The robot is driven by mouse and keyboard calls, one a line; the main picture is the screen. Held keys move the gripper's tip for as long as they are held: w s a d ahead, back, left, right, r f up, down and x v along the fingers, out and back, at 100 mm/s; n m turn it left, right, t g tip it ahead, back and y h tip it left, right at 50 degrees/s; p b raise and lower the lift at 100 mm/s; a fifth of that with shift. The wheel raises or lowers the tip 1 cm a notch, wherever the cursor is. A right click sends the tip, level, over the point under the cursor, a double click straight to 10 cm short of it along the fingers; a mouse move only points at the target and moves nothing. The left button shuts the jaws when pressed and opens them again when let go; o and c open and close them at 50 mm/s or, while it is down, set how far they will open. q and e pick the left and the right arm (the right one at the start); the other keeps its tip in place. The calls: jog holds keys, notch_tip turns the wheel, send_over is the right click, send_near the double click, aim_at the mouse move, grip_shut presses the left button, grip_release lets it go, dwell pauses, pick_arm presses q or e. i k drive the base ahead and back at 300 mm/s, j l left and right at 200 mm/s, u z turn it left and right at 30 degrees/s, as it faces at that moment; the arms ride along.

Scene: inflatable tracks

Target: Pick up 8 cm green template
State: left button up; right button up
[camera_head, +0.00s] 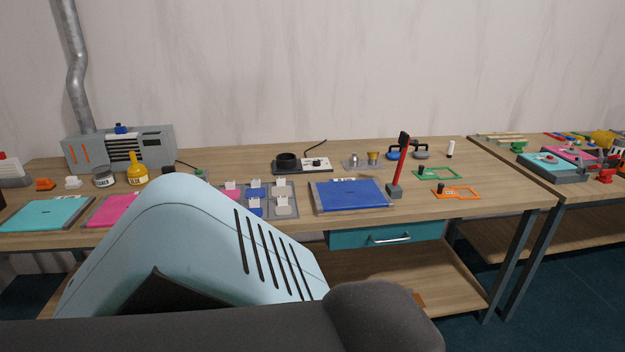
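The green template (440,175) is a thin flat frame with an open middle and a small dark knob near its left end. It lies flat on the right part of the wooden workbench (520,190), behind an orange template (456,193) of similar form. I cannot read any size marking on either. A red-handled tool (402,158) with a grey foot stands upright just left of the templates. Neither of my grippers is in view.
A blue panel (350,196) lies left of the red-handled tool. Several small items stand behind, including a white cylinder (450,149). A teal drawer (388,235) hangs below the front edge. A second table (580,194) stands at right. The lower-left foreground is blocked.

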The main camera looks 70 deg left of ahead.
aim_at(422, 174)
jog(key=j+u, duration=0.15)
jog(key=u, duration=2)
jog(key=i+l, duration=0.1)
jog(key=i, duration=1.15)
